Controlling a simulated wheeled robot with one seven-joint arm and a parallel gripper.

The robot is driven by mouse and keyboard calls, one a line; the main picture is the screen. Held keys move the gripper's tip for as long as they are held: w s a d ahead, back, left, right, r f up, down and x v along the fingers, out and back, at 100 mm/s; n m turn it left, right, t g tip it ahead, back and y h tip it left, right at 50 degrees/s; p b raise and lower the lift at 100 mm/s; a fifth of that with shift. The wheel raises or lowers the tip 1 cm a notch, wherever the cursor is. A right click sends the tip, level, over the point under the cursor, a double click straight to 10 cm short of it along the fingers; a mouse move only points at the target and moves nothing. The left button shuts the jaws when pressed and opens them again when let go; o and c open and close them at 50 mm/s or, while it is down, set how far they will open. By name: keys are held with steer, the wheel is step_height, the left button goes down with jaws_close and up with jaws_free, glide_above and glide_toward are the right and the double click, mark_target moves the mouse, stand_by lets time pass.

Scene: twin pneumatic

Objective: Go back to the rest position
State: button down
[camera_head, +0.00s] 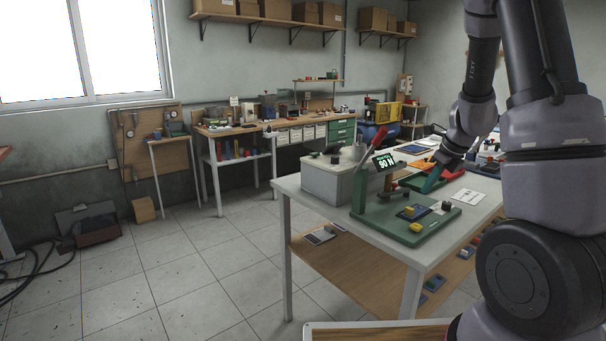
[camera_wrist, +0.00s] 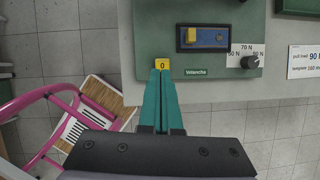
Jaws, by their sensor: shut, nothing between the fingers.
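My gripper (camera_head: 427,189) reaches down over the right part of the white table in the head view. Its teal fingers are shut with nothing between them. In the wrist view the fingertips (camera_wrist: 162,73) lie just below a yellow button marked 0 (camera_wrist: 162,63), at the edge of a green base (camera_wrist: 205,25) labelled "Velancha". I cannot tell whether they touch it. A blue switch with a yellow slider (camera_wrist: 203,38) and a black knob (camera_wrist: 249,62) with force marks sit on that base.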

steer(key=s+a+r+n+y, duration=0.1)
steer(key=s+a+r+n, duration=0.35)
steer(key=r+n, duration=0.35)
steer(key=s+a+r+n+t, duration=0.1)
steer(key=s+a+r+n, duration=0.2)
steer(key=s+r+n, duration=0.4)
steer(key=s+a+r+n+t+h, duration=0.1)
steer(key=s+a+r+n+t, duration=0.1)
steer(key=s+r+n, duration=0.6)
steer(key=s+a+n, duration=0.1)
steer(key=s+n, duration=0.1)
steer(key=s, duration=0.2)
steer(key=shift+a+r+n, duration=0.2)
steer(key=shift+r+n, duration=0.05)
steer(key=shift+n, duration=0.05)
